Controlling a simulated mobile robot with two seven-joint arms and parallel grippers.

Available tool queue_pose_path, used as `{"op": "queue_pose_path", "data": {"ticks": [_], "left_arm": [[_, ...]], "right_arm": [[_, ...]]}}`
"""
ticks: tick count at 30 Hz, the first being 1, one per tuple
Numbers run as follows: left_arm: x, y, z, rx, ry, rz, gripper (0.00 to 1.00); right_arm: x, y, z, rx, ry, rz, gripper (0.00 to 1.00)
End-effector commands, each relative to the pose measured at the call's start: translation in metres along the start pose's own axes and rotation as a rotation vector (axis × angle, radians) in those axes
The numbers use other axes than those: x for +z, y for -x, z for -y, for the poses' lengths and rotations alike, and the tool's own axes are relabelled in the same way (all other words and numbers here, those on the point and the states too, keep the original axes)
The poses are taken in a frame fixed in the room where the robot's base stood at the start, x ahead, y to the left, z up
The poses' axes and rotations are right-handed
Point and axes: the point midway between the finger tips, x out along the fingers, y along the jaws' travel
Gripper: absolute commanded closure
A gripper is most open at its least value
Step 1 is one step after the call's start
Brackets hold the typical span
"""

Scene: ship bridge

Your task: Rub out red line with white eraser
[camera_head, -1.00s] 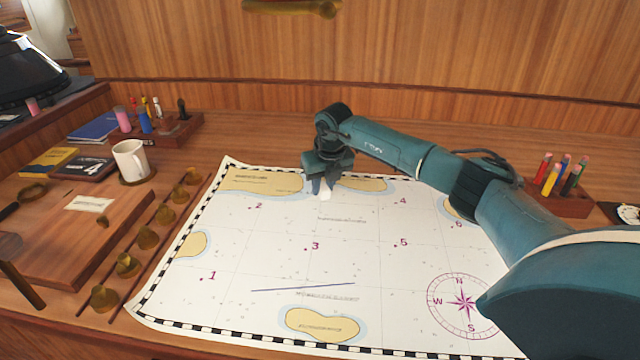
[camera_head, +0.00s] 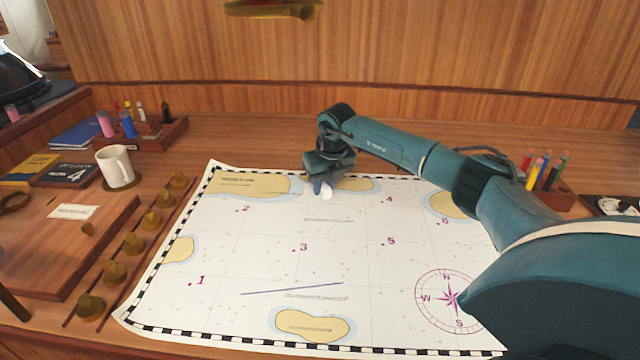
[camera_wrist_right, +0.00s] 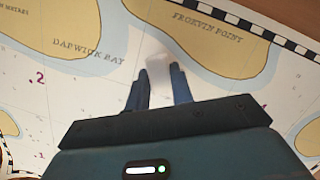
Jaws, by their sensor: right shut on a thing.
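A paper sea chart (camera_head: 215,250) lies flat on the wooden desk. My right gripper (camera_head: 322,187) is at the chart's far side, between two tan islands, shut on a small white eraser (camera_head: 327,192). In the right wrist view the eraser (camera_wrist_right: 158,70) shows pale and blurred between the two fingers, over the strip between the two named coasts. I cannot tell whether it touches the paper. A thin dark blue-purple line (camera_head: 292,289) runs across the near middle of the chart. I see no red line; my right arm covers part of the chart. My left gripper is out of view.
A white mug (camera_head: 115,167) on a coaster, books and a pen rack (camera_head: 150,132) stand at the left. Several brass weights (camera_head: 134,243) line the chart's left side. A pencil holder (camera_head: 550,185) stands at the right, behind my arm.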

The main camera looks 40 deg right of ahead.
Motion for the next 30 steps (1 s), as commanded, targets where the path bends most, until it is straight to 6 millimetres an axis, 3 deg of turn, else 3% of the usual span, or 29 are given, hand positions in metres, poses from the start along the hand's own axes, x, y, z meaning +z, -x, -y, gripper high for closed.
{"op": "queue_pose_path", "data": {"ticks": [4, 16, 30], "left_arm": [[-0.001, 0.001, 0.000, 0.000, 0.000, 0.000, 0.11], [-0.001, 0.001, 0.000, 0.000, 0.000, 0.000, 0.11], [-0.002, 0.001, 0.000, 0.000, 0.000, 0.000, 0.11]], "right_arm": [[-0.005, 0.001, 0.013, -0.004, -0.002, -0.002, 0.95], [-0.006, 0.001, 0.016, -0.003, 0.000, -0.002, 0.95], [-0.013, 0.003, 0.038, -0.003, 0.001, -0.002, 0.95]]}}
